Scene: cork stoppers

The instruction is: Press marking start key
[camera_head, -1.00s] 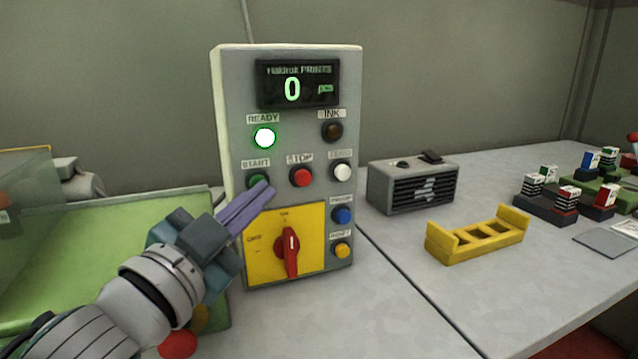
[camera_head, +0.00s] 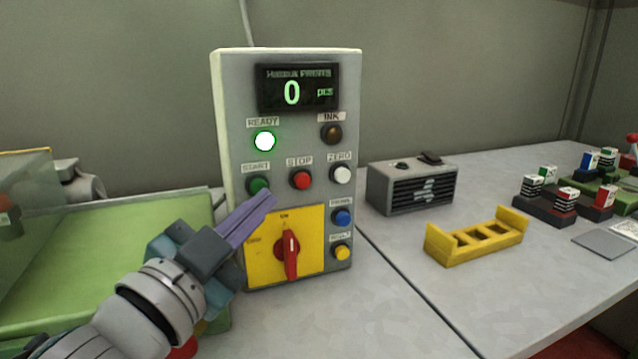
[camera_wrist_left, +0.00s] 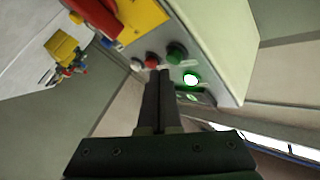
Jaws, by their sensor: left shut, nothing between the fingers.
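The grey control box (camera_head: 228,130) stands upright on the table. Its green START key (camera_head: 258,184) is at the left of the key row and also shows in the left wrist view (camera_wrist_left: 176,53). My left gripper (camera_head: 272,198) is shut and empty, its purple fingertips just below and right of the START key in the head view, not visibly on it. The green READY lamp (camera_head: 264,141) is lit. The display (camera_head: 297,88) reads 0 pcs. My right gripper is not in view.
Red STOP (camera_head: 300,180) and white ZERO (camera_head: 341,174) keys sit right of START. A red rotary switch (camera_head: 290,255) is on the yellow plate below. A grey speaker-like box (camera_head: 385,190) and a yellow holder (camera_head: 475,240) stand to the right. Table between them is clear.

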